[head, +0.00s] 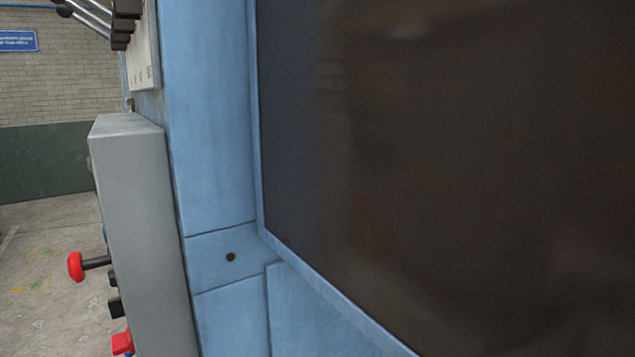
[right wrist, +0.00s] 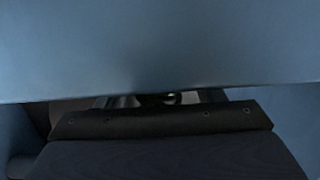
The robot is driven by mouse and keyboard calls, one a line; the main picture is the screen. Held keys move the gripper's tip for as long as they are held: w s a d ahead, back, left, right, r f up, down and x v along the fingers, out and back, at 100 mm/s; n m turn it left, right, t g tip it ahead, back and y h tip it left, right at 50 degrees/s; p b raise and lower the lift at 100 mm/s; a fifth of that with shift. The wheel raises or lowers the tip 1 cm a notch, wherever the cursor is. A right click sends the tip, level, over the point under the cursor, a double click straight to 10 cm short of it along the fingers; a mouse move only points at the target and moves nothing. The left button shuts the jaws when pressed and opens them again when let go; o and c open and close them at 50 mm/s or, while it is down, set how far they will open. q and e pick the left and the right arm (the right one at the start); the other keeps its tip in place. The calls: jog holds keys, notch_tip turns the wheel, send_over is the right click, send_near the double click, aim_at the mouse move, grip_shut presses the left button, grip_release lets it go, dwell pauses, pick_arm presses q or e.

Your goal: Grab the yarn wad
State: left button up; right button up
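No yarn wad can be made out in either view. Neither gripper shows in the head view. The right wrist view is filled by a close blue surface (right wrist: 160,50) above and a dark bar with small screw holes (right wrist: 160,121) below it. A dark, flat surface (right wrist: 160,158) lies below the bar. I cannot make out any fingertips of my right gripper there. A narrow gap with dark, unclear shapes shows between the blue surface and the bar.
A blue machine frame (head: 208,110) stands very close in the head view, around a large dark panel (head: 470,150). A grey box (head: 145,230) with a red knob (head: 75,266) juts out at its left. Open floor (head: 45,270) and a brick wall (head: 70,90) lie beyond.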

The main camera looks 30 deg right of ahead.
jog(key=c, duration=1)
jog(key=shift+r, duration=0.1)
